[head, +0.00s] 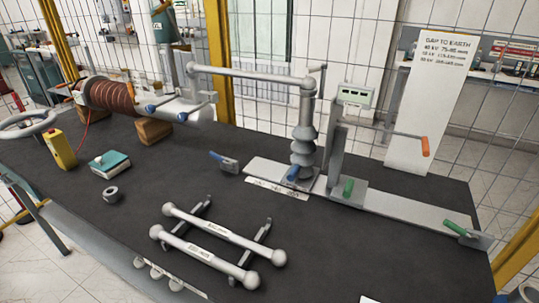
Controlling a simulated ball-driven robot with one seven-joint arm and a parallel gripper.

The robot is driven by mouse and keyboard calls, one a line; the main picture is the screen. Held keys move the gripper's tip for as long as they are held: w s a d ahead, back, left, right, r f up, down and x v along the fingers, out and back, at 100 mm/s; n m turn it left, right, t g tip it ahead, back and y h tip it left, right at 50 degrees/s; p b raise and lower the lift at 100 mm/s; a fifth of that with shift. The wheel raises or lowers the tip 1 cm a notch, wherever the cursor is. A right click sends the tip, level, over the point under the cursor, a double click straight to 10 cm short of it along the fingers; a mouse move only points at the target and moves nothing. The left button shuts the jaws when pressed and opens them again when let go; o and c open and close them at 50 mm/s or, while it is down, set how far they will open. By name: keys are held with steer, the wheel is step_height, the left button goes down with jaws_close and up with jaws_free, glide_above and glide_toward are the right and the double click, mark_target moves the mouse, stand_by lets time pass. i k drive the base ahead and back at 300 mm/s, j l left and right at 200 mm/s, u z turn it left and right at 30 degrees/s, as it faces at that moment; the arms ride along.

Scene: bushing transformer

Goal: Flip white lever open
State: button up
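No lever that is clearly all white stands out in the head view. A pale grey rod (385,130) with an orange grip (425,146) sticks out sideways from an upright post (337,150) on the right half of the table. Small levers with coloured handles also show: a blue one (293,172) at the foot of the ribbed insulator (303,140), another blue one (217,156) left of it, and green ones (347,187) (456,228) along the base rail (405,212). My gripper is not in view.
A wire fence with yellow posts (218,60) stands behind. The right front tabletop is mostly clear.

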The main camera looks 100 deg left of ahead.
mark_target(316, 68)
steer(key=k+u, duration=0.2)
steer(key=u, duration=0.25)
steer(key=k+j+u, duration=0.2)
steer(key=u, duration=0.25)
steer(key=k+j+u, duration=0.2)
steer(key=u, duration=0.2)
